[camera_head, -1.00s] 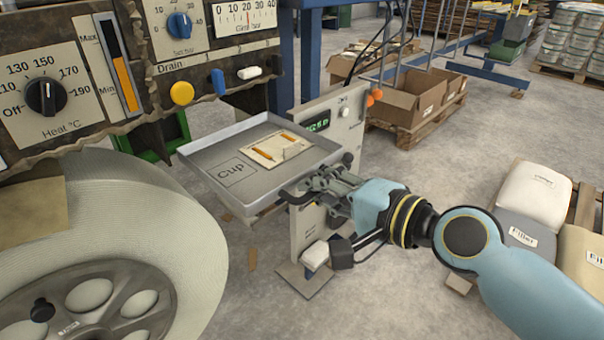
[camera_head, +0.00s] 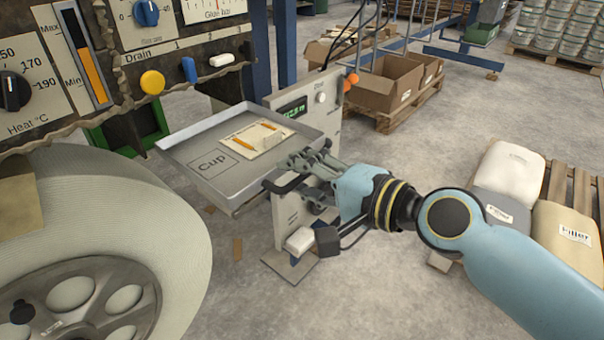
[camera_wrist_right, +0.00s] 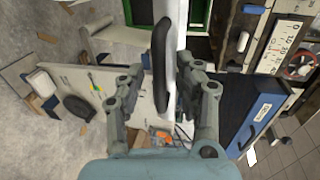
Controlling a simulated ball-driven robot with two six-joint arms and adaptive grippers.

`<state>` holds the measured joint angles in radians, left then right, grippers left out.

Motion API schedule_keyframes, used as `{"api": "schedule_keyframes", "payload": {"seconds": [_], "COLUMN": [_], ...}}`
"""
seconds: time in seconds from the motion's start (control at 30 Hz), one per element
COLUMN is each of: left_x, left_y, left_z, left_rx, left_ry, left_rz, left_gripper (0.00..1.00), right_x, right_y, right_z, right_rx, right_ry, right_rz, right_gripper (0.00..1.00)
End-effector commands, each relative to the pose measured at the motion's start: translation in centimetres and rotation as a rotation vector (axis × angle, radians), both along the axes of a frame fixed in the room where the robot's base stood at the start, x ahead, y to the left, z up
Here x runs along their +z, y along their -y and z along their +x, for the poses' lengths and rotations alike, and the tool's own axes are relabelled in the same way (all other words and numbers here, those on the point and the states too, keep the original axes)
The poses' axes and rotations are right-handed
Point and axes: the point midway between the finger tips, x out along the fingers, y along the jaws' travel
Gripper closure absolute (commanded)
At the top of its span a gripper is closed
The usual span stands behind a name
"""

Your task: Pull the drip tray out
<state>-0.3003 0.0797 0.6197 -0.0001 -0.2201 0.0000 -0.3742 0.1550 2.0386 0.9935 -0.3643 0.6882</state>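The drip tray (camera_head: 190,152) is a shallow grey metal pan marked "Cup", jutting out under the machine's drain controls in the head view. A sheet of paper with pencil-like orange sticks (camera_head: 256,138) lies in it. Its black handle (camera_head: 284,187) is on the near right side. My right gripper (camera_head: 302,166) is at that handle. In the right wrist view the handle (camera_wrist_right: 160,60) stands between my right gripper's (camera_wrist_right: 158,78) spread fingers, with a visible gap to the left finger. The tray's pale edge is close to the right finger. My left gripper is not in view.
A large pale roll (camera_head: 120,215) stands at left, near the tray. A beige post with a green display (camera_head: 292,110) stands just behind the tray. Cardboard boxes (camera_head: 390,85) and sacks on a pallet (camera_head: 510,165) are at right. The floor between is open.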

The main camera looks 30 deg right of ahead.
Motion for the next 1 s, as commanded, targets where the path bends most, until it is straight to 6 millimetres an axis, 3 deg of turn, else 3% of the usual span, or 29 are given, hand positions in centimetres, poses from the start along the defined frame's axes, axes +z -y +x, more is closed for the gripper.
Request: {"api": "schedule_keyframes", "payload": {"seconds": [0.13, 0.27, 0.6, 1.0], "left_x": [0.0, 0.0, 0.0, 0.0], "left_y": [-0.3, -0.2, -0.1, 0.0], "left_z": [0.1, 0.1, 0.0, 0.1], "left_rx": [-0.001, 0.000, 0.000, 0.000], "left_ry": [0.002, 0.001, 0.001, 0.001], "left_rz": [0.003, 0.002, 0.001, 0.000], "left_gripper": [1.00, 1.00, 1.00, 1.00], "right_x": [0.0, 0.3, 1.9, 2.5], "right_y": [0.1, 0.7, 3.2, 4.0], "right_z": [-0.3, -1.8, -9.3, -11.1], "right_rx": [0.000, 0.002, 0.005, -0.001], "right_ry": [-0.001, -0.003, -0.006, -0.001], "right_rz": [-0.001, -0.004, -0.003, 0.000], "right_gripper": [0.66, 0.66, 0.66, 0.66]}}
